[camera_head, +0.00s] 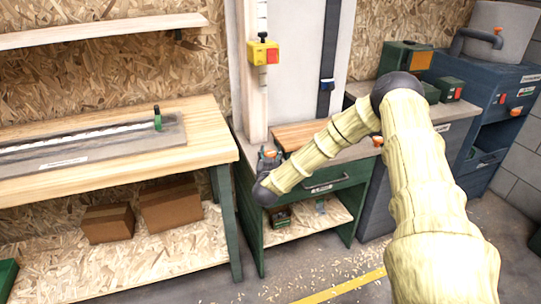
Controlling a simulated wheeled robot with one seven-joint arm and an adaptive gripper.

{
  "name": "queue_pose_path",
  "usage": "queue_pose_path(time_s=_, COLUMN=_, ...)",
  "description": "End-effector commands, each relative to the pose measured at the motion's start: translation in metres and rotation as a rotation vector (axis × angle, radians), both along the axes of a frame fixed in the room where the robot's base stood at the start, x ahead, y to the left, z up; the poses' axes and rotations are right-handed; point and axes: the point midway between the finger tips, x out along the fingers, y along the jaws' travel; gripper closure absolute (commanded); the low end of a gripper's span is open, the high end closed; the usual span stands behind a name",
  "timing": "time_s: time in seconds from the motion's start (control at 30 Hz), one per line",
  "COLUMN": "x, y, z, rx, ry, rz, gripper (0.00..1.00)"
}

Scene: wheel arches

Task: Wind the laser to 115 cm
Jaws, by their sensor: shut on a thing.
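A yellow block with a red face (262,51), which looks like the laser, sits high on an upright pale wooden post (254,105). A narrow marked strip (262,14) runs up the post above it; its figures are too small to read. My gripper (268,154) is at the lower part of the post, just above the bench, with small orange parts showing by it. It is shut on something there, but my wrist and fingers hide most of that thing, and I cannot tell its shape.
A wooden bench (205,127) with a long grey rail board (95,150) stands left. A green cabinet with a drawer (330,180) is under my gripper. Green boxes (447,88) and a blue cabinet (503,95) stand right.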

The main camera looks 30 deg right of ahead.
Motion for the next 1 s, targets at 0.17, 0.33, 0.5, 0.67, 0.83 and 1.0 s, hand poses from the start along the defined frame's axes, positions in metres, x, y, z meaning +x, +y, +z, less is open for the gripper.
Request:
queue_pose_path(time_s=0.17, x=0.0001, y=-0.0006, z=0.0013, rx=-0.002, ry=-0.002, rz=-0.033, gripper=0.80)
queue_pose_path(time_s=0.33, x=-0.0002, y=-0.0010, z=0.0014, rx=-0.002, ry=-0.002, rz=-0.036, gripper=0.80)
queue_pose_path(time_s=0.5, x=-0.0001, y=-0.0010, z=0.0014, rx=-0.002, ry=-0.003, rz=-0.035, gripper=0.47)
queue_pose_path(time_s=0.67, x=-0.0003, y=-0.0007, z=0.0011, rx=-0.002, ry=-0.002, rz=-0.034, gripper=0.46)
queue_pose_path(time_s=0.83, x=-0.0006, y=0.0000, z=0.0008, rx=-0.001, ry=-0.002, rz=-0.033, gripper=0.46)
queue_pose_path(time_s=1.0, x=-0.0087, y=0.0071, z=0.0005, rx=-0.001, ry=0.000, rz=-0.032, gripper=0.46)
